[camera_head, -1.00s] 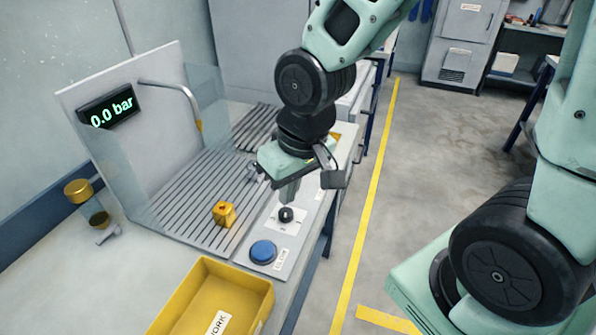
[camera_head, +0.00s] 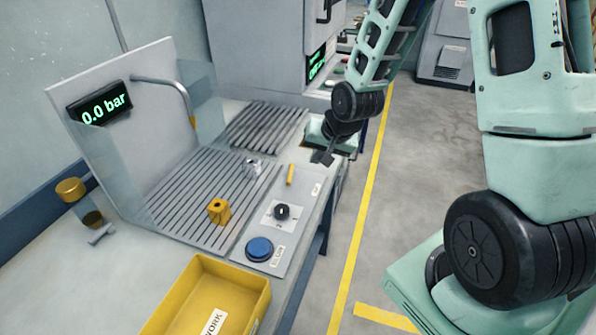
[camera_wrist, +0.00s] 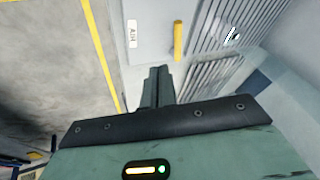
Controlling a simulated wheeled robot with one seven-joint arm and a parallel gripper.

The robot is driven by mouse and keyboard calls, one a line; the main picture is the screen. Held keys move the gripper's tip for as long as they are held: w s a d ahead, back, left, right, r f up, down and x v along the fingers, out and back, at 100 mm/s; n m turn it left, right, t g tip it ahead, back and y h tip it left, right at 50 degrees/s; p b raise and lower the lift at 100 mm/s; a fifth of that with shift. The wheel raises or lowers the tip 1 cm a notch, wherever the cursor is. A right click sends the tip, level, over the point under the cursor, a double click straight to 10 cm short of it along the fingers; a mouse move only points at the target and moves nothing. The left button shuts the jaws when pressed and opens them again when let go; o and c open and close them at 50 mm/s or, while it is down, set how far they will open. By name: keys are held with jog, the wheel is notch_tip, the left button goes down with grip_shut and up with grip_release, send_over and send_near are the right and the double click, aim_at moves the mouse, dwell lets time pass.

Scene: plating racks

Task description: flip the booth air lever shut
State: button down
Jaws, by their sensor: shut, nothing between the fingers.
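The yellow air lever (camera_head: 290,174) stands on the grey control panel (camera_head: 268,228) beside the slatted booth floor. It also shows in the wrist view (camera_wrist: 178,40), near a white AIR label (camera_wrist: 132,33). The booth display (camera_head: 99,103) reads 0.0 bar.
A black knob (camera_head: 282,212) and a blue button (camera_head: 259,249) are on the panel nearer the camera. A yellow block (camera_head: 219,211) and a small metal piece (camera_head: 252,168) sit on the slats. A yellow bin (camera_head: 255,296) stands in front. Clear panel surrounds the lever.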

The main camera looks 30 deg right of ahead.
aim_at(290, 180)
jog(key=x, duration=0.4)
jog(key=shift+w+f+p, duration=0.1)
jog(key=shift+f+p, duration=0.05)
jog(key=shift+p, duration=0.15)
jog(key=shift+w+a+f+p, duration=0.55)
jog(key=shift+w+a+f, duration=0.35)
jog(key=shift+a, duration=0.15)
jog(key=shift+w+a+f, duration=0.25)
jog(key=shift+a+f, duration=0.05)
jog(key=shift+f, duration=0.1)
jog(key=shift+a, duration=0.1)
jog(key=shift+w+a+f+b, duration=0.35)
jog(key=shift+w+a+b, duration=0.1)
jog(key=shift+a+b, duration=0.3)
jog(key=shift+a, duration=0.15)
jog(key=shift+r, duration=0.1)
